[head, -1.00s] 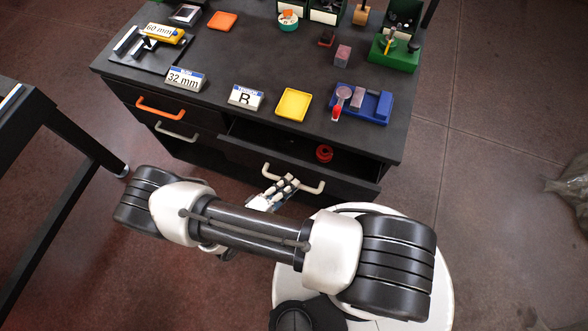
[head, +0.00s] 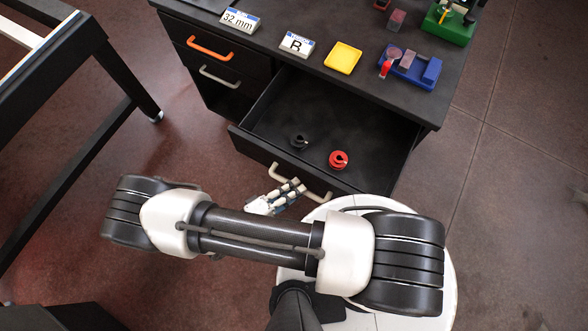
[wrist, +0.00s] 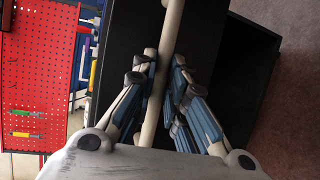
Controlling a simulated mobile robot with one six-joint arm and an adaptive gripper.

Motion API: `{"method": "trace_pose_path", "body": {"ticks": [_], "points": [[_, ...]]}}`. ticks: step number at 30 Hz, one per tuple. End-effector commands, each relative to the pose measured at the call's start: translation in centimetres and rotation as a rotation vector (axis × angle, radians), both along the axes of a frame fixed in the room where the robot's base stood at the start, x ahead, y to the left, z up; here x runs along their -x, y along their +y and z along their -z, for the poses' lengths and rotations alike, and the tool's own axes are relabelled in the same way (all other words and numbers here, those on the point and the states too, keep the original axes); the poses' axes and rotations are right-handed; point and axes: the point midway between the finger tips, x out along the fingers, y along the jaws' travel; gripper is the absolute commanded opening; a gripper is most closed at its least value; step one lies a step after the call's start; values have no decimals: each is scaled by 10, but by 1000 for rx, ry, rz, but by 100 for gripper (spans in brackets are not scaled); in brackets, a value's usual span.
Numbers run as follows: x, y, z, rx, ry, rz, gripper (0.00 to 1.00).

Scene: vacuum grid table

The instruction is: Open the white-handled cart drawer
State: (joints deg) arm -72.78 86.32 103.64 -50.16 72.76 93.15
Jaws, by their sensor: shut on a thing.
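The cart drawer (head: 262,122) with the white handle (head: 318,194) stands pulled well out of the dark cart. A red ring-shaped part (head: 339,160) and a black one (head: 299,141) lie inside it. My gripper (head: 293,190) is at the drawer front, shut on the white handle near its middle. In the wrist view the handle bar (wrist: 150,100) runs between the two fingers of my gripper (wrist: 158,72). My arm hides part of the floor in front of the drawer.
The cart top holds a yellow tray (head: 343,57), a blue fixture (head: 410,68), a green block (head: 447,27) and label blocks. An orange handle (head: 210,48) and a grey handle (head: 219,76) mark shut drawers at left. A dark table frame (head: 75,60) stands at far left.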

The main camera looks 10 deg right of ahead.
Motion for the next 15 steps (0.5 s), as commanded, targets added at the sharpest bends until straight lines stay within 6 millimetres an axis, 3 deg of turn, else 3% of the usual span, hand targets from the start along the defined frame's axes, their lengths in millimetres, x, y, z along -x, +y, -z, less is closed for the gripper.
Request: {"method": "trace_pose_path", "body": {"ticks": [12, 13, 15], "points": [[0, 1, 0, -2, 0, -1, 0], [0, 1, 0, -2, 0, -1, 14], [0, 1, 0, -2, 0, -1, 19]]}}
